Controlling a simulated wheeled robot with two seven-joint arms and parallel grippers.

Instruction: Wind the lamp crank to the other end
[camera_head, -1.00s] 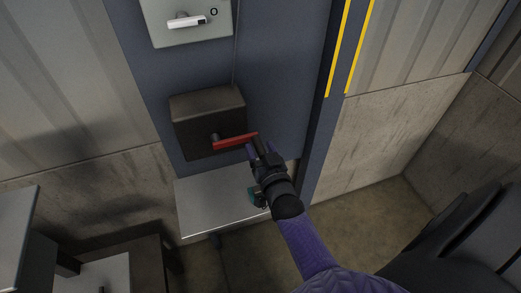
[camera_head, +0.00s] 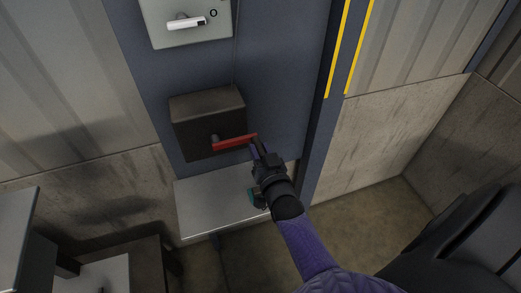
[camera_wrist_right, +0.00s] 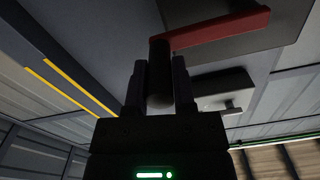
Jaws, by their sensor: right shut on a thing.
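The lamp crank has a red arm (camera_head: 236,142) on a dark box (camera_head: 207,119) fixed to the blue-grey panel. In the head view the red arm points right from its hub, tilted slightly up. My right gripper (camera_head: 259,151) is at the arm's free right end, shut on the dark crank handle. In the right wrist view the handle (camera_wrist_right: 160,75) stands between the two fingers (camera_wrist_right: 160,85), and the red arm (camera_wrist_right: 220,30) runs off to the right from it. My left gripper is not in view.
A grey plate with a white lever (camera_head: 186,22) and a "0" mark sits above the box. A pale shelf (camera_head: 215,205) juts out below it. A post with yellow stripes (camera_head: 340,50) stands right of the panel. Grey tables (camera_head: 15,235) stand at lower left.

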